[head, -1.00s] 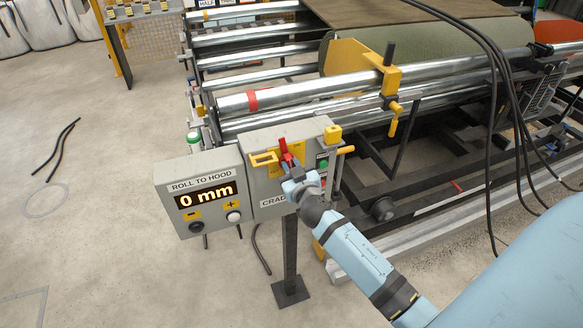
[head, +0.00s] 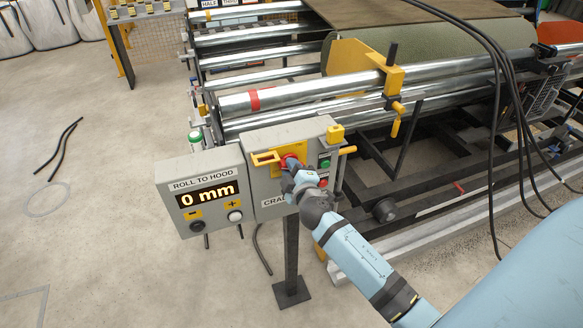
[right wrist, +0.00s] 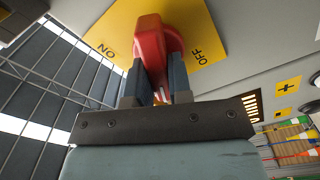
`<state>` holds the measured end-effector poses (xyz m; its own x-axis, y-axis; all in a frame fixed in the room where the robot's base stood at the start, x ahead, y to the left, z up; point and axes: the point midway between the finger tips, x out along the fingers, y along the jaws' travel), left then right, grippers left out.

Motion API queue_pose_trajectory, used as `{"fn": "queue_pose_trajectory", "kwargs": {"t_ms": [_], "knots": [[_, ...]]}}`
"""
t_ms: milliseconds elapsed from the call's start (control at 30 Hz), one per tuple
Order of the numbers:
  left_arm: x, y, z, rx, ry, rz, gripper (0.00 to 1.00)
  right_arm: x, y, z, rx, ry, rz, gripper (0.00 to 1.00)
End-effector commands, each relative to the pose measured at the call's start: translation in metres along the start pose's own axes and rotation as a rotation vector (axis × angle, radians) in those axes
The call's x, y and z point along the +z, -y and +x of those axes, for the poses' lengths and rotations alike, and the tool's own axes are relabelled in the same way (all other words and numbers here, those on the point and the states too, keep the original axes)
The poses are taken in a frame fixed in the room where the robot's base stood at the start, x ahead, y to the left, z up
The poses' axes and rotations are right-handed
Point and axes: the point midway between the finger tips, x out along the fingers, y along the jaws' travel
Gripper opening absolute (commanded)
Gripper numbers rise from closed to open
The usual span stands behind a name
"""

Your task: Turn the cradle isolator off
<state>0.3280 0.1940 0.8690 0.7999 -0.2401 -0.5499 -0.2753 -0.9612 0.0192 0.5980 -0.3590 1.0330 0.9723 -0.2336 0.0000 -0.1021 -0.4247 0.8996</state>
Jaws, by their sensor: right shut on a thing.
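The cradle isolator is a red handle (head: 290,160) on a yellow plate on the front of the grey cradle box (head: 262,140). In the right wrist view the red handle (right wrist: 150,45) stands between the two fingers, over the yellow plate (right wrist: 192,25) with ON printed at its left and OFF at its right. My right gripper (head: 291,168) is shut on the handle; its fingers also show in the right wrist view (right wrist: 157,82). In the head view the gripper hides part of the handle and the labels. My left gripper is out of view.
A display box (head: 203,192) reading 0 mm, with two buttons, sits left of the cradle box. Green and red buttons (head: 324,163) lie just right of the gripper. Steel rollers (head: 300,95) and a yellow clamp (head: 393,75) stand behind. Black cables hang at right.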

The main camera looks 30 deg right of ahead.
Motion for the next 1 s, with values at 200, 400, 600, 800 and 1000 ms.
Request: {"fn": "queue_pose_trajectory", "kwargs": {"t_ms": [200, 400, 600, 800, 1000], "knots": [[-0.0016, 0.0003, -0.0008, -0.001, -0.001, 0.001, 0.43, -0.0002, 0.0014, -0.0001, -0.001, 0.0, -0.189, 0.0], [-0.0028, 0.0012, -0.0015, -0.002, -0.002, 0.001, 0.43, 0.0002, 0.0023, 0.0, 0.0, 0.0, -0.325, 0.0], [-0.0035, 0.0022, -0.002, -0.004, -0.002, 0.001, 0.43, 0.0005, 0.0031, 0.0, 0.0, 0.0, -0.415, 0.0], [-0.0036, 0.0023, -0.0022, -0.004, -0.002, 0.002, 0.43, 0.0006, 0.0037, 0.0, 0.0, 0.0, -0.458, 0.0], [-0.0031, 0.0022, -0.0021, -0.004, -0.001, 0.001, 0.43, 0.0007, 0.0039, 0.0, 0.0, 0.0, -0.47, 0.0]]}}
